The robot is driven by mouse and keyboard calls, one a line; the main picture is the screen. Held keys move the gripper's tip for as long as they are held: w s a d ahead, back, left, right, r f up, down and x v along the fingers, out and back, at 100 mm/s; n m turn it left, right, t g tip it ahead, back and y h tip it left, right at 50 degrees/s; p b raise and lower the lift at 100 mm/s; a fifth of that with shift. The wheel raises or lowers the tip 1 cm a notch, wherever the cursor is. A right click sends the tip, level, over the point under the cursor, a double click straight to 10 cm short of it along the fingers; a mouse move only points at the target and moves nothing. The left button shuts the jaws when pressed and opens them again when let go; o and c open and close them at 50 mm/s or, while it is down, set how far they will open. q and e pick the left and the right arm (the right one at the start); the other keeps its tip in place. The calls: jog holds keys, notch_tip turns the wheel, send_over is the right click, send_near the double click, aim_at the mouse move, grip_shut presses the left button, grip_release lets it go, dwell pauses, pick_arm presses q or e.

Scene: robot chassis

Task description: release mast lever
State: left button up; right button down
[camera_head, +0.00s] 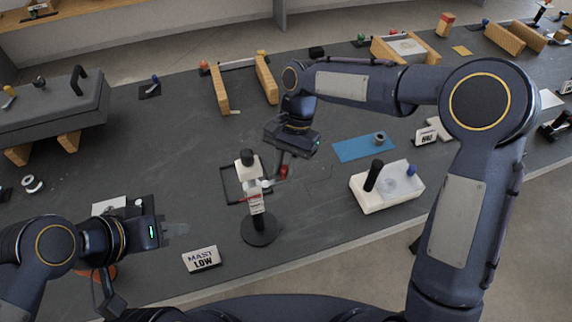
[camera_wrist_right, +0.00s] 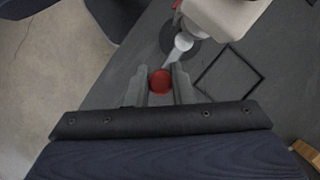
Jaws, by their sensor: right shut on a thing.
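The mast (camera_head: 256,200) stands upright on a round black base (camera_head: 260,229), with a white body and a dark top. Its lever, a pale rod with a red knob (camera_wrist_right: 160,82), sticks out from its side. My right gripper (camera_head: 283,168) is beside the mast, shut on the red knob; the knob sits between its two fingers in the right wrist view. The mast's white body (camera_wrist_right: 225,14) is at the top of that view. My left gripper (camera_head: 178,230) is left of the mast, apart from it; its finger opening is unclear.
A sign reading MAST LOW (camera_head: 202,258) stands in front of the mast. A black square frame (camera_head: 226,186) lies just behind it. A white block with a black post (camera_head: 388,196) and a blue mat (camera_head: 360,147) are to the right.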

jog(key=n, duration=0.1)
jog(key=w+n+h+p, duration=0.1)
jog(key=n, duration=0.1)
jog(key=shift+a, duration=0.35)
jog(key=c, duration=1.3)
grip_release()
jog(key=shift+o, duration=0.2)
jog(key=v, duration=0.7)
jog(key=shift+w+r+b, duration=0.3)
jog(key=shift+r+b, duration=0.1)
jog(key=shift+b, duration=0.05)
